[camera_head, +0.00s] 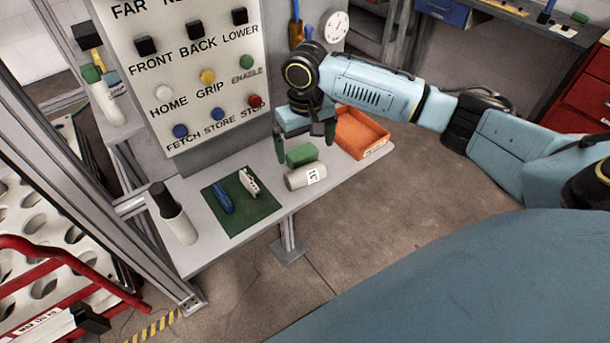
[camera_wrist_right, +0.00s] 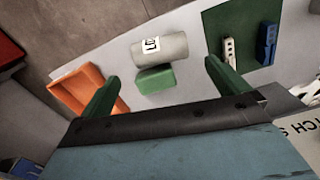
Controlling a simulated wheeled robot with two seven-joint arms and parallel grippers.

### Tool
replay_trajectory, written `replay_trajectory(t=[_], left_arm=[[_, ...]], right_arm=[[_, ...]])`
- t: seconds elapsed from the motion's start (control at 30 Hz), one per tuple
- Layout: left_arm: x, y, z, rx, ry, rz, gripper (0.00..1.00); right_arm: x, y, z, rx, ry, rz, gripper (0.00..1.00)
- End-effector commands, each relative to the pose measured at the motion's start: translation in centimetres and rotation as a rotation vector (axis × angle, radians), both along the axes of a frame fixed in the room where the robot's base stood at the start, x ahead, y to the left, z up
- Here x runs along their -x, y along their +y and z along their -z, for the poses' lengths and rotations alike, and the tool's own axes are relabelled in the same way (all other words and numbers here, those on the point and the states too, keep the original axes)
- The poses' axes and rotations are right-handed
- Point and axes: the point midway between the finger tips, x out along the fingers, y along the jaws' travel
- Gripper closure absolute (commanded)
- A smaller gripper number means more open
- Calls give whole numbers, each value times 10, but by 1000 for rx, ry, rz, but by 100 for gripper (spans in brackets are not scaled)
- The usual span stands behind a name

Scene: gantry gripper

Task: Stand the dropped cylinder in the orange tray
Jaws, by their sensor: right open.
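A pale grey cylinder (camera_head: 304,177) with a white number label lies on its side near the front edge of the grey shelf. It also shows in the right wrist view (camera_wrist_right: 172,46). A green block (camera_head: 301,154) sits close beside it, on the panel side. The orange tray (camera_head: 372,127) stands to the right on the same shelf, and no object shows in it. My right gripper (camera_head: 304,142) is open and empty, its green fingers apart above the shelf. In the wrist view, the block and cylinder lie beyond and between the fingertips (camera_wrist_right: 162,73). My left gripper is out of view.
A dark green mat (camera_head: 262,211) holds a blue item (camera_head: 222,197) and a white item (camera_head: 249,182). A black-topped cylinder (camera_head: 178,225) stands at the shelf's left. A button panel (camera_head: 185,50) rises behind the shelf. A green-topped cylinder (camera_head: 105,105) stands further left.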

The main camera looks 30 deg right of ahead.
Motion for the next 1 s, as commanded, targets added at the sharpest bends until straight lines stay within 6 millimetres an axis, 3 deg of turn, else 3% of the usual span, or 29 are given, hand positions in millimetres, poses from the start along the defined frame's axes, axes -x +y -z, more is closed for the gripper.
replay_trajectory(t=[0.13, 0.43, 0.7, 1.0], left_arm=[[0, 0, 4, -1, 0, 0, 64], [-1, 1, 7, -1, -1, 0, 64], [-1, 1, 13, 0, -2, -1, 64], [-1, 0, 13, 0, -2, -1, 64]], right_arm=[[0, 0, 29, 1, 1, 0, 0], [-2, 0, 54, 0, -1, -2, 0], [-6, -2, 92, 1, -2, -2, 0], [-6, -2, 96, 0, -4, -3, 0]])
